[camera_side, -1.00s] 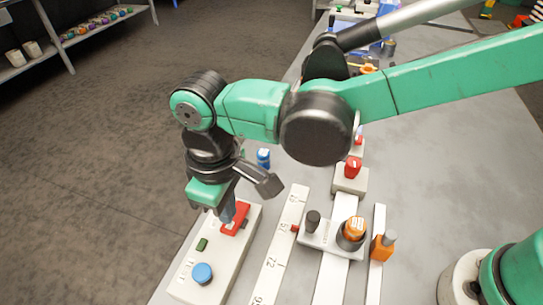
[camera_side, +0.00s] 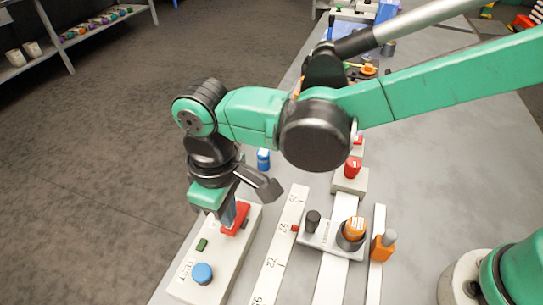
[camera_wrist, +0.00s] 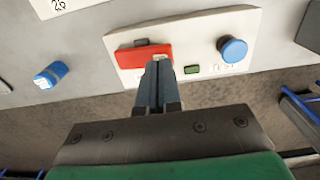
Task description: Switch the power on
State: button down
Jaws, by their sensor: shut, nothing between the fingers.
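The control panel (camera_side: 221,262) is a pale box at the table's edge. It carries a red rocker switch (camera_side: 238,219), a small green piece (camera_side: 201,244) and a round blue button (camera_side: 202,273). In the wrist view the red switch (camera_wrist: 143,55) lies left of the green piece (camera_wrist: 192,70) and the blue button (camera_wrist: 232,49). My gripper (camera_wrist: 158,62) is shut and empty, with its fingertips at the right end of the red switch. Whether they touch it I cannot tell. The fingers hide part of the switch.
A blue cylinder (camera_side: 263,158) stands behind the panel. Right of the panel are a numbered scale strip (camera_side: 281,240), a grey carriage (camera_side: 325,236) with a black knob and orange piece, and a red-topped block (camera_side: 352,172). The table at right is mostly clear.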

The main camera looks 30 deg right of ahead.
jog(key=shift+f, duration=0.9)
dwell(0.3)
jog(key=shift+r, duration=3.5)
jog(key=shift+d, duration=0.1)
jog(key=w+d+r+m+t+y, duration=0.1)
jog(key=d+r+m+t, duration=0.1)
jog(key=d, duration=0.5)
jog(key=w+d+r+m+t, duration=0.1)
jog(key=w+d+r+m, duration=0.1)
jog(key=d, duration=0.5)
jog(key=s+d+f+m+t, duration=0.1)
jog(key=d+m+t, duration=0.1)
jog(key=d, duration=0.5)
jog(key=s+d+f+m+t+h, duration=0.1)
jog(key=s+d+m+t, duration=0.1)
jog(key=d, duration=0.4)
jog(key=shift+s+d+m, duration=0.3)
jog(key=shift+d+m, duration=0.05)
jog(key=shift+m, duration=0.15)
